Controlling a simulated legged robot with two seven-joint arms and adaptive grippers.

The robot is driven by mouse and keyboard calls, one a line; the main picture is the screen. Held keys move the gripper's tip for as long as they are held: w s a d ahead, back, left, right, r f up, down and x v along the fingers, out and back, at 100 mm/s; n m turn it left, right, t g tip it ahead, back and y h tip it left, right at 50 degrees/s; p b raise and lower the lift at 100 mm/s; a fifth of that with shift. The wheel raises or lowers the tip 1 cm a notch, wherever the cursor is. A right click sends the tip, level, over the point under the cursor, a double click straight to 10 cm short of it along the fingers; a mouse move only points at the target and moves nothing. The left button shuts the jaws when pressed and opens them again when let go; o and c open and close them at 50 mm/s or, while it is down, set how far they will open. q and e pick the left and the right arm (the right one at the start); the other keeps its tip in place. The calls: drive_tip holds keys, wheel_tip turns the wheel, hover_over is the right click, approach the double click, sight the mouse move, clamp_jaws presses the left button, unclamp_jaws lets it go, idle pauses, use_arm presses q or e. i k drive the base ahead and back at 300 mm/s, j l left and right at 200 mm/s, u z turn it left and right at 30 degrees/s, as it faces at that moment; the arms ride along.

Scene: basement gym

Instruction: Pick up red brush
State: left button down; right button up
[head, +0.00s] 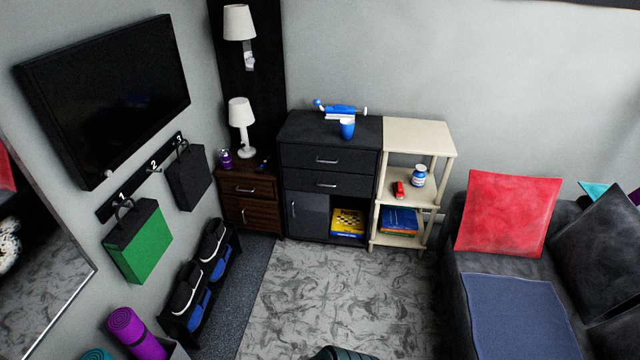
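A small red object (398,189), which looks like the red brush, lies on the middle shelf of the cream shelf unit (420,135) against the back wall. It is near the shelf's left front, just left of a blue and white jar (419,175). It is too small to make out its bristles or handle. Neither of my grippers is in view.
A dark cabinet (330,157) with a blue cup (347,130) on top stands left of the shelf unit. A grey sofa (455,275) with a red cushion (505,212) is at the right. Carpeted floor (330,295) in front of the cabinet is mostly clear. A shoe rack (205,290) stands left.

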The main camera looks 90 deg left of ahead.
sight(399, 191)
drive_tip(key=u, duration=2.5)
drive_tip(key=z, duration=0.3)
drive_tip(key=i+j+z, duration=0.2)
drive_tip(key=i+z, duration=0.2)
drive_tip(key=i+j+z, duration=0.4)
drive_tip(key=k+l, duration=0.05)
drive_tip(key=l, duration=0.05)
